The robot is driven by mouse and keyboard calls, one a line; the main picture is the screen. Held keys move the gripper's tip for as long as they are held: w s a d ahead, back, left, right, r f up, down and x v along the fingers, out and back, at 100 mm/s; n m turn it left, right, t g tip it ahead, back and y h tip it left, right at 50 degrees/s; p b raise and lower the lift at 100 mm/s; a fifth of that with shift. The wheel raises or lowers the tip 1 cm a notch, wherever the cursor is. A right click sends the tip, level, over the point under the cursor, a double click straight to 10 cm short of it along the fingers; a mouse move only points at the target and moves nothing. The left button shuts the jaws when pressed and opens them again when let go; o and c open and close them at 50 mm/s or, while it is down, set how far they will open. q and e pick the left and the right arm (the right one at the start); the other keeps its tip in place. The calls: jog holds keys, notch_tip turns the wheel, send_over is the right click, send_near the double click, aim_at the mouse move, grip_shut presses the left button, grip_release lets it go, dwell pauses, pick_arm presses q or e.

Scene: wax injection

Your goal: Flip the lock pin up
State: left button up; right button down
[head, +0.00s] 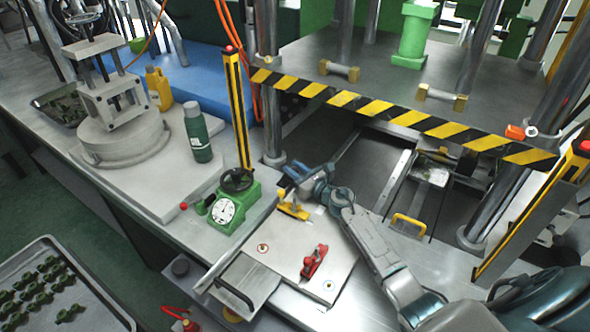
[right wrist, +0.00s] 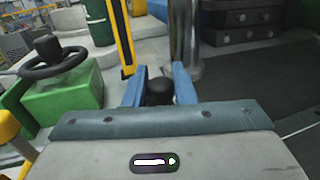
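My right gripper (head: 290,177) is in the middle of the head view, its arm coming in from the lower right. It is low over the far side of the metal plate, beside the yellow clamp (head: 293,209). In the right wrist view its two blue fingers (right wrist: 159,85) are apart, with a black round knob (right wrist: 160,91) between them. The knob looks like the top of the lock pin; its lower part is hidden by the gripper body. I cannot tell whether the fingers press on it. My left gripper is not in view.
A green block with a black handwheel and white gauge (head: 226,214) stands just left of the gripper. A red clamp (head: 315,262) sits nearer on the metal plate (head: 282,250). A yellow-and-black post (head: 236,110) and the press's striped edge (head: 400,116) are beyond.

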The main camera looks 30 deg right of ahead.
jog(key=shift+r+p, duration=1.15)
jog(key=shift+r, duration=0.25)
jog(key=shift+f, duration=0.1)
jog(key=c, duration=1.2)
grip_release()
jog(key=shift+c, duration=0.2)
